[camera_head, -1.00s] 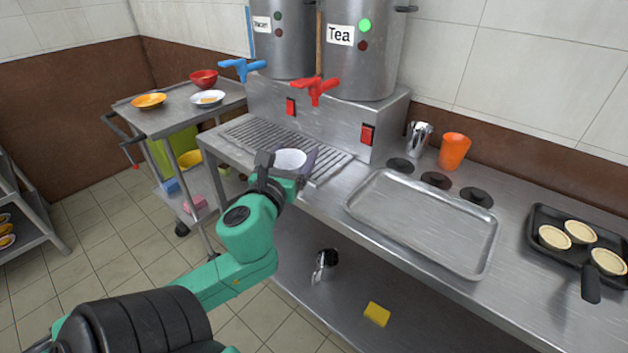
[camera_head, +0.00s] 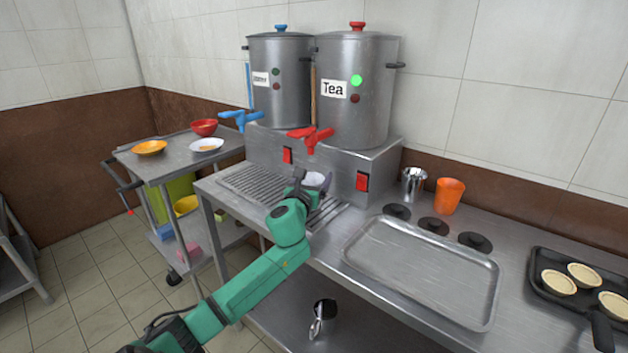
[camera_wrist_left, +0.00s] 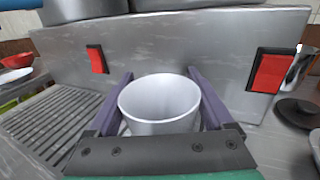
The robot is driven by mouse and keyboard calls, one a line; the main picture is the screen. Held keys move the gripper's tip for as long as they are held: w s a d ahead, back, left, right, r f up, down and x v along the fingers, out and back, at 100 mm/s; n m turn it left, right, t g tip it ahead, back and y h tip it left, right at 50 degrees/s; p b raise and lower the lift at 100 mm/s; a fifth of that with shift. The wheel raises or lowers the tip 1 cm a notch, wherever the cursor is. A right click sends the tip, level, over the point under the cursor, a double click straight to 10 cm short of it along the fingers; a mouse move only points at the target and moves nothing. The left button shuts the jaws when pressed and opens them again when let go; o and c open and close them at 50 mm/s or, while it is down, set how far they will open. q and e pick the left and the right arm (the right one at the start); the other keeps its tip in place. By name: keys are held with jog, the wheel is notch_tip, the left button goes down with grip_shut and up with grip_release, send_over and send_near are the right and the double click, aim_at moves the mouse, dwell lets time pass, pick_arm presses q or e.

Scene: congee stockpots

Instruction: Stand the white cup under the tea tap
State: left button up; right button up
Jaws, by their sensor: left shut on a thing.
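The white cup (camera_wrist_left: 160,104) is upright between the two fingers of my left gripper (camera_wrist_left: 160,100), which is shut on it. In the head view the cup (camera_head: 315,180) shows partly behind my left gripper (camera_head: 308,185), over the drip grate (camera_head: 250,183) and below the red tea tap (camera_head: 311,137). The tap is on the steel pot labelled Tea (camera_head: 352,100). I cannot tell whether the cup's base touches the grate. My right gripper is not in view.
A second pot (camera_head: 279,75) with a blue tap (camera_head: 240,120) stands to the left. Red switches (camera_head: 362,181) are on the steel housing behind the cup. A metal tray (camera_head: 425,268), a steel cup (camera_head: 413,184) and an orange cup (camera_head: 447,196) are to the right.

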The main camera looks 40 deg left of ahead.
pick_arm(q)
jog(key=shift+f, duration=0.1)
jog(key=o, duration=1.2)
jog(key=shift+o, duration=0.2)
jog(key=v, duration=1.2)
jog(key=shift+s, duration=0.1)
